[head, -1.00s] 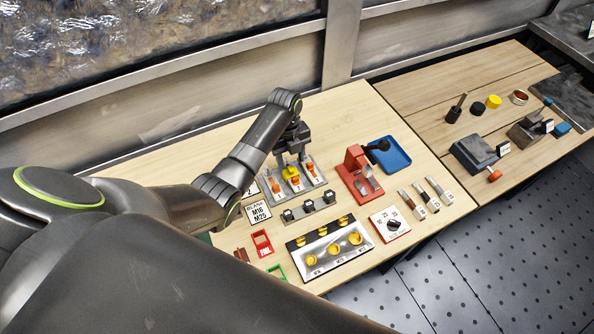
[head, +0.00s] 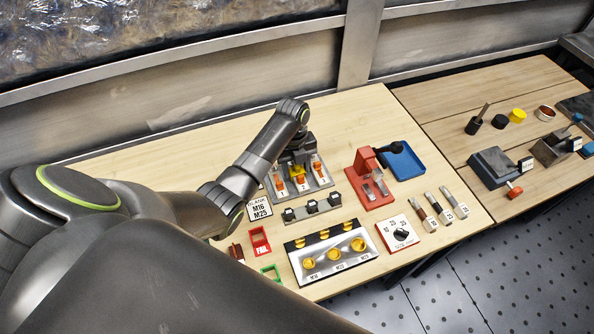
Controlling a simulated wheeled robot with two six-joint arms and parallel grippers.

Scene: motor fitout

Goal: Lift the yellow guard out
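The yellow guard (head: 297,170) is a small yellow piece among the orange-topped parts on a grey metal plate (head: 319,191) at the middle of the bench. My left gripper (head: 297,163) points down directly over the guard and hides much of it. The fingers are dark and small here, so I cannot tell whether they are open, shut or touching the guard. My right gripper is not in view.
In front of the plate stand a grey rack (head: 312,208) and a tray with yellow cups (head: 331,271). To the right are a red fixture (head: 367,189) and a blue tray (head: 405,164). Bare wood lies behind and left of the arm.

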